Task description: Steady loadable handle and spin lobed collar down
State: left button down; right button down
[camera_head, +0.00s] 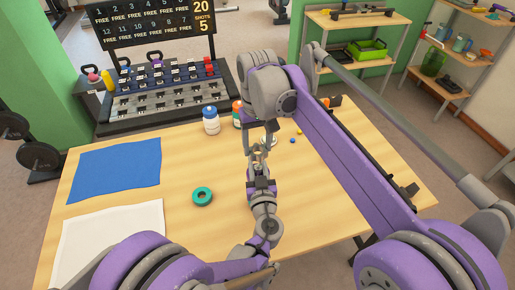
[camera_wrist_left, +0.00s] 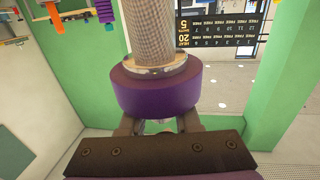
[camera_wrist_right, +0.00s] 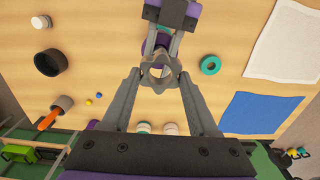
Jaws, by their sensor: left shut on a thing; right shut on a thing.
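The loadable handle is a knurled metal bar (camera_wrist_left: 155,35) with a purple ring (camera_wrist_left: 155,88) around it in the left wrist view. My left gripper (camera_wrist_left: 160,125) is shut on it just beyond the purple ring; the gripped part is mostly hidden. In the head view my left gripper (camera_head: 260,174) is low in the middle, above the table. My right gripper (camera_wrist_right: 161,74) comes down from above, shut on the grey lobed collar (camera_wrist_right: 160,82), whose open centre shows between the fingertips. In the head view my right gripper (camera_head: 259,145) is close above the left one. The handle is barely visible there.
On the wooden table (camera_head: 150,220) lie a teal ring (camera_head: 202,196), a blue cloth (camera_head: 115,169) and a white cloth (camera_head: 112,240). A dark cup (camera_wrist_right: 48,62) shows in the right wrist view.

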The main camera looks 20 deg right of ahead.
aim_at(258, 165)
jog(key=shift+r, duration=0.4)
jog(key=shift+f, duration=0.1)
jog(key=shift+f, duration=2.1)
jog(key=shift+f, duration=0.85)
jog(key=shift+r, duration=0.6)
jog(key=shift+f, duration=0.55)
dwell(0.5)
jog(key=shift+r, duration=0.55)
jog(key=shift+w+d+f, duration=0.1)
jog(key=shift+f, duration=0.7)
dwell(0.6)
jog(key=shift+r, duration=0.15)
